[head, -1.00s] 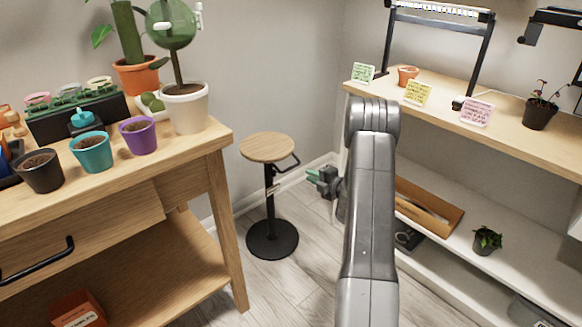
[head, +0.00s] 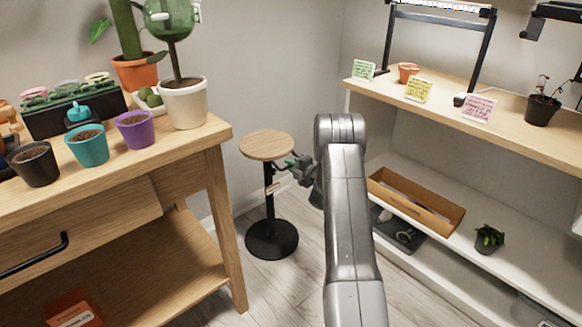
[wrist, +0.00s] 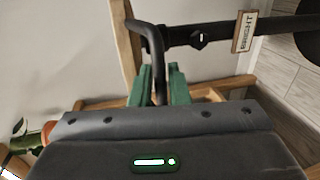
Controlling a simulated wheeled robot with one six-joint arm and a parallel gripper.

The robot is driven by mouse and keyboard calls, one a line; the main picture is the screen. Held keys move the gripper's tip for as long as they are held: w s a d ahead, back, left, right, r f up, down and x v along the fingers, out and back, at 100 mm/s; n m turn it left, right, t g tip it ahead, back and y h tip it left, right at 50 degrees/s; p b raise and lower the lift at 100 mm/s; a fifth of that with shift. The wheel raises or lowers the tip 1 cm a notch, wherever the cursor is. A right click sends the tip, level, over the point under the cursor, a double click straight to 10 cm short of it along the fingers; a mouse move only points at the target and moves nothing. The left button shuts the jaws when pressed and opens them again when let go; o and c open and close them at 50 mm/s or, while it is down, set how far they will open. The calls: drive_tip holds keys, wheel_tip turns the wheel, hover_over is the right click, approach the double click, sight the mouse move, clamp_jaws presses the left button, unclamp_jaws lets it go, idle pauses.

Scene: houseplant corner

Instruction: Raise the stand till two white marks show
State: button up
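The stand is a stool with a round wooden seat (head: 267,145), a black post and a round black base (head: 271,240) on the floor. A black bent handle sticks out on its right side below the seat. My gripper (head: 291,163) is at this handle. The black post (wrist: 225,33) runs across the top there, with one small white mark and a tag reading BRIGHT (wrist: 245,31). I cannot make out a second white mark.
A wooden bench (head: 110,190) with several pots stands left of the stool. A shelf unit (head: 500,128) with note cards, pots and a cardboard tray (head: 415,205) stands at right. Floor is free around the stool's base.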

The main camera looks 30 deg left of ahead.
clamp_jaws()
wheel_tip(320, 180, up, 15)
drive_tip(key=p, duration=0.3)
drive_tip(key=shift+f+p, duration=0.2)
drive_tip(key=shift+p, duration=0.2)
unclamp_jaws()
drive_tip(key=shift+f, duration=0.1)
drive_tip(key=shift+d, duration=0.1)
drive_tip(key=p+v, duration=0.1)
drive_tip(key=v, duration=1.2)
drive_tip(key=shift+s+d+p, duration=0.25)
drive_tip(key=shift+p, duration=0.1)
